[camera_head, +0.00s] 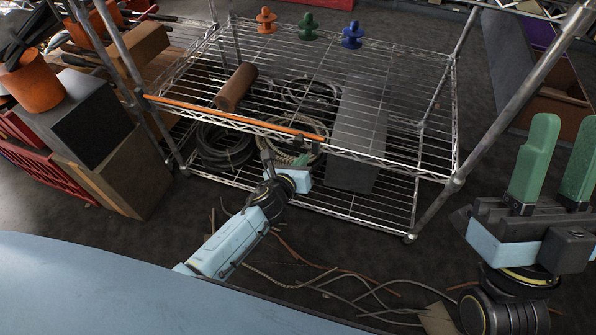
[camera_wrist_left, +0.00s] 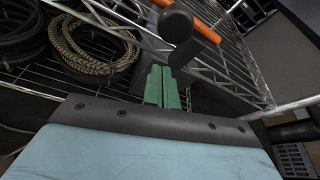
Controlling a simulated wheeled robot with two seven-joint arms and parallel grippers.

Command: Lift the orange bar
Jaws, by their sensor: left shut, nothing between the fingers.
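The orange bar (camera_head: 230,117) is long and thin and lies along the front edge of the wire rack's upper shelf. Part of it shows at the top of the left wrist view (camera_wrist_left: 206,29), partly covered by a dark rounded piece (camera_wrist_left: 177,24). My left gripper (camera_head: 301,160) is below and in front of the bar's right end. Its green fingers are together and empty in the left wrist view (camera_wrist_left: 165,85), apart from the bar. My right gripper (camera_head: 559,140) is at the far right, away from the rack, with its two green fingers spread and nothing between them.
Coiled cables (camera_head: 225,147) and a grey box (camera_head: 355,140) are below. Boxes (camera_head: 115,170) crowd the left. Loose cables lie on the floor.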

